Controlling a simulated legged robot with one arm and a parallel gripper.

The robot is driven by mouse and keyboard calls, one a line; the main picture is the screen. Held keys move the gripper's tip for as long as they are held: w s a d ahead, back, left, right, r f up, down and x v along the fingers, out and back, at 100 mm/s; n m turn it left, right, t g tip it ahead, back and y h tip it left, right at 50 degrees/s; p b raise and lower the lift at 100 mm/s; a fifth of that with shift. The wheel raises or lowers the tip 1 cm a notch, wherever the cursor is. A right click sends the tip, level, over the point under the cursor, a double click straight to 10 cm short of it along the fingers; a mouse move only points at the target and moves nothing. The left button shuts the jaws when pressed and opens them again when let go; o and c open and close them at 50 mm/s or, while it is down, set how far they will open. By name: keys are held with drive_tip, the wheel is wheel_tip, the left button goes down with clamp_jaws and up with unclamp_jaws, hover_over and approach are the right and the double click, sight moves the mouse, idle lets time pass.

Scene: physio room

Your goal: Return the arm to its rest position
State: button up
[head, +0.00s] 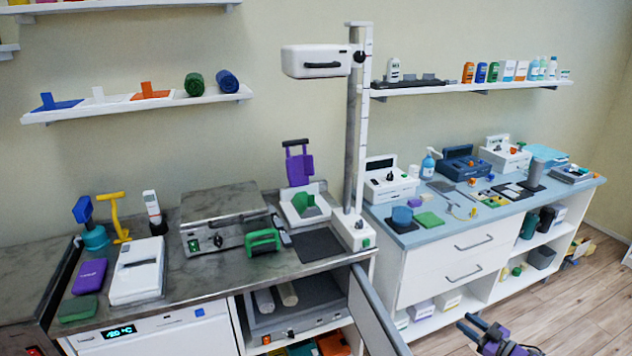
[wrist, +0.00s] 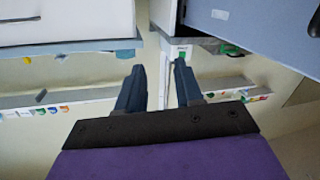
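My gripper (head: 480,328) shows at the bottom of the head view, low and right of centre, in front of the white drawer unit. In the wrist view my gripper (wrist: 158,88) has two dark blue fingers with a clear gap between them. Nothing is held between the fingers. Most of my arm is outside the head view, so its full posture is hidden.
An open cabinet door (head: 378,312) stands out left of my gripper. The white drawer unit (head: 455,262) with a blue worktop is behind it. A grey counter (head: 215,278) with devices is at left. Wooden floor (head: 575,310) is clear at right.

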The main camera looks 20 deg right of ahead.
drive_tip(key=w+r+m+h, duration=0.3)
drive_tip(key=w+r+h, duration=0.3)
drive_tip(key=w+r, duration=1.25)
drive_tip(key=w+a+r+m+g+h, duration=0.3)
drive_tip(key=a+r+g, duration=0.1)
drive_tip(key=a+r, duration=0.85)
drive_tip(key=s+a+g+y, duration=0.1)
drive_tip(key=s+a+g, duration=0.2)
drive_tip(key=s+a, duration=0.65)
drive_tip(key=s+a+g+y, duration=0.1)
drive_tip(key=s+a+g, duration=0.4)
drive_tip(key=a, duration=0.8)
drive_tip(key=s+a+f+g+y, duration=0.1)
drive_tip(key=s+a+g, duration=0.1)
drive_tip(key=s+a, duration=0.4)
drive_tip(key=s+a+g+y, duration=0.1)
drive_tip(key=s+a, duration=0.5)
drive_tip(key=s, duration=1.1)
drive_tip(key=s+a+f+g, duration=0.1)
drive_tip(key=s+a+g, duration=0.2)
drive_tip(key=s+a, duration=0.4)
drive_tip(key=s, duration=0.4)
drive_tip(key=shift+s+f+n+y, duration=0.3)
drive_tip(key=shift+s+y, duration=0.1)
